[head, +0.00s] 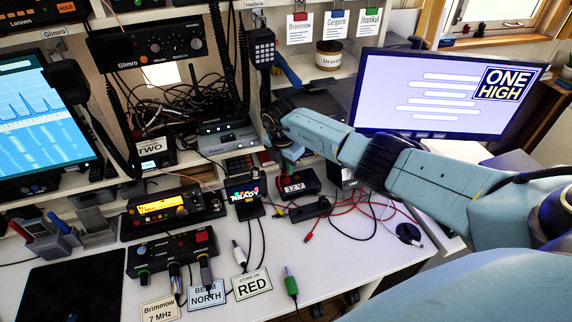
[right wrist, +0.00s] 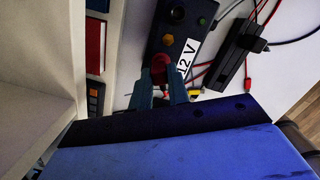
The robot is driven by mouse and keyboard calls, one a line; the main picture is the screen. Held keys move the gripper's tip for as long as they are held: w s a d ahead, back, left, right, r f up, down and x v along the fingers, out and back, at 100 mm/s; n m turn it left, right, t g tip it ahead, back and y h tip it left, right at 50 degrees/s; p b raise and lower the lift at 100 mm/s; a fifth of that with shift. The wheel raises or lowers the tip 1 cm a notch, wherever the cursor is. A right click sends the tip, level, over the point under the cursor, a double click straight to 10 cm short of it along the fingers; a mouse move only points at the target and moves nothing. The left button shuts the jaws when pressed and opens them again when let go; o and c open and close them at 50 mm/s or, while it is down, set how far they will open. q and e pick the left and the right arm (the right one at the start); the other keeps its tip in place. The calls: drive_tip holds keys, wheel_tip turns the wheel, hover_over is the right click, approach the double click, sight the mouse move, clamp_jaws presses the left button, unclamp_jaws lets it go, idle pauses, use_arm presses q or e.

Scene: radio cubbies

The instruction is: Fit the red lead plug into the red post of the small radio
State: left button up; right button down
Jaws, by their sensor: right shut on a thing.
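My right arm comes in from the right in the head view, its gripper (head: 287,163) low beside the black box marked 12 V (head: 308,180). In the right wrist view the blue-grey fingers (right wrist: 162,90) are shut on a red round piece (right wrist: 160,64) at the 12 V box (right wrist: 181,35). I cannot tell whether this piece is the lead plug or part of the box. Thin red leads (head: 384,206) lie to the right of it. A radio with an orange display (head: 162,206) stands left of the box; I cannot make out its red post. My left gripper is not in view.
A black adapter (head: 311,209) and loose leads lie by the 12 V box. A small screen reading READY (head: 245,198) stands to its left. A black control box (head: 172,250) with plugged cables and a RED card (head: 251,284) are in front. A monitor (head: 450,92) stands behind my arm.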

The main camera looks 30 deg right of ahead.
drive_tip(key=shift+f, duration=0.2)
drive_tip(key=c, duration=1.3)
unclamp_jaws()
drive_tip(key=shift+o, duration=0.2)
wheel_tip(320, 180, up, 8)
drive_tip(key=p, duration=0.1)
drive_tip(key=shift+a+f, duration=0.25)
drive_tip(key=shift+a, duration=0.2)
drive_tip(key=shift+s, duration=0.15)
